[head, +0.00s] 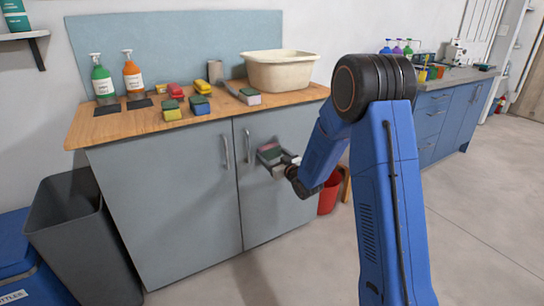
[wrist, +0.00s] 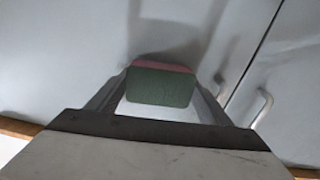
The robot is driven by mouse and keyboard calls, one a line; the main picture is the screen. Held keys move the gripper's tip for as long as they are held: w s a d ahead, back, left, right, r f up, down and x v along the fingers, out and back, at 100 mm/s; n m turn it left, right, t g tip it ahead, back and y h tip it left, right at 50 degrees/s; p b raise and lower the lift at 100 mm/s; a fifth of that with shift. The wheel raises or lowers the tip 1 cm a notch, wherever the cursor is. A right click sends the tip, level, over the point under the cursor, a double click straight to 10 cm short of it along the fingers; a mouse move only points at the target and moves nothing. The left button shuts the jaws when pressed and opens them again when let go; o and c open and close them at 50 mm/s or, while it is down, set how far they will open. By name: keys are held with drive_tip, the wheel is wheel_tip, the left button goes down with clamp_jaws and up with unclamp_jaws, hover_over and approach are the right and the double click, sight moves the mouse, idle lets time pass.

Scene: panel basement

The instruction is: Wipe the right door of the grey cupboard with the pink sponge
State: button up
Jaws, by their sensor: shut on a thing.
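The grey cupboard's right door (head: 285,203) is shut and has a vertical bar handle (head: 247,147) near its left edge. My gripper (head: 274,160) is in front of this door's upper part, right of the handle. It is shut on the pink sponge (head: 269,148), which has a dark green scouring side. In the wrist view the sponge (wrist: 160,86) sits between the fingers, green side toward the camera and pink edge toward the grey door (wrist: 80,60). A dark shadow lies beside the pink edge. I cannot tell whether the sponge touches the door.
The wooden worktop (head: 215,122) holds several sponges, a green bottle (head: 102,82), an orange bottle (head: 133,77) and a cream basin (head: 280,72). A grey bin (head: 80,235) stands left of the cupboard, a red bucket (head: 328,198) right of it. The floor in front is clear.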

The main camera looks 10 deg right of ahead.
sight(280, 153)
drive_tip(key=shift+w+a, duration=0.1)
drive_tip(key=shift+w, duration=0.25)
drive_tip(key=shift+w+d, duration=0.25)
drive_tip(key=shift+d, duration=0.65)
drive_tip(key=shift+w+d, duration=0.2)
drive_tip(key=shift+d, duration=0.7)
drive_tip(key=shift+w+d+r, duration=0.2)
drive_tip(key=shift+d+r, duration=0.05)
drive_tip(key=shift+d, duration=0.35)
drive_tip(key=shift+w+d+r, duration=0.25)
drive_tip(key=shift+d+r, duration=0.05)
drive_tip(key=shift+d, duration=0.25)
drive_tip(key=shift+w+d+r, duration=0.2)
drive_tip(key=shift+d+r, duration=0.05)
drive_tip(key=shift+d, duration=0.35)
drive_tip(key=shift+s+a, duration=0.35)
drive_tip(key=shift+a, duration=0.85)
drive_tip(key=shift+s+a, duration=0.4)
drive_tip(key=shift+a, duration=0.85)
drive_tip(key=shift+s+a, duration=0.35)
drive_tip(key=shift+a, duration=0.85)
drive_tip(key=shift+s+r, duration=0.1)
drive_tip(key=shift+r, duration=0.8)
drive_tip(key=shift+w+d, duration=0.4)
drive_tip(key=shift+d, duration=0.8)
drive_tip(key=shift+w+d, duration=0.4)
drive_tip(key=shift+d, duration=0.85)
drive_tip(key=shift+w+d, duration=0.4)
drive_tip(key=shift+d, duration=0.8)
